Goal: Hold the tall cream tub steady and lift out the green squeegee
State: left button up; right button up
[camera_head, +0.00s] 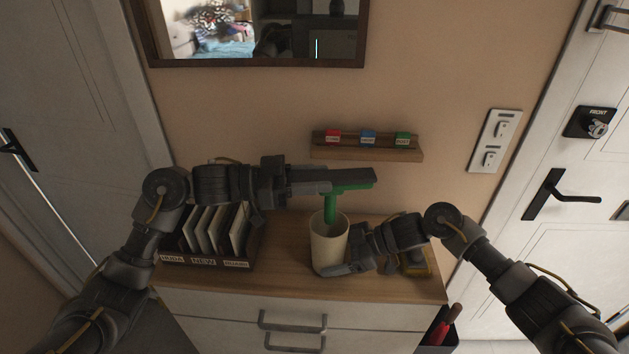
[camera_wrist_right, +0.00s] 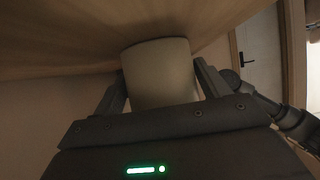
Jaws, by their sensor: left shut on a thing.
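The tall cream tub (camera_head: 329,246) stands upright on the wooden top of a drawer unit; it also shows in the right wrist view (camera_wrist_right: 160,75). The green squeegee (camera_head: 331,208) is upright, its lower end inside the tub and hidden by the wall. Its green top part shows above the rim. My left gripper (camera_head: 352,181) is shut on the squeegee's top, above the tub. My right gripper (camera_head: 335,266) is low at the tub's right side. In the right wrist view its two fingers lie along opposite sides of the tub, closed on it.
A dark rack with upright files (camera_head: 208,262) and labels stands left of the tub. A yellow and grey item (camera_head: 417,263) lies behind my right wrist. A small wall shelf (camera_head: 367,153) with red, blue and green blocks is just above my left gripper.

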jog(key=o, duration=0.4)
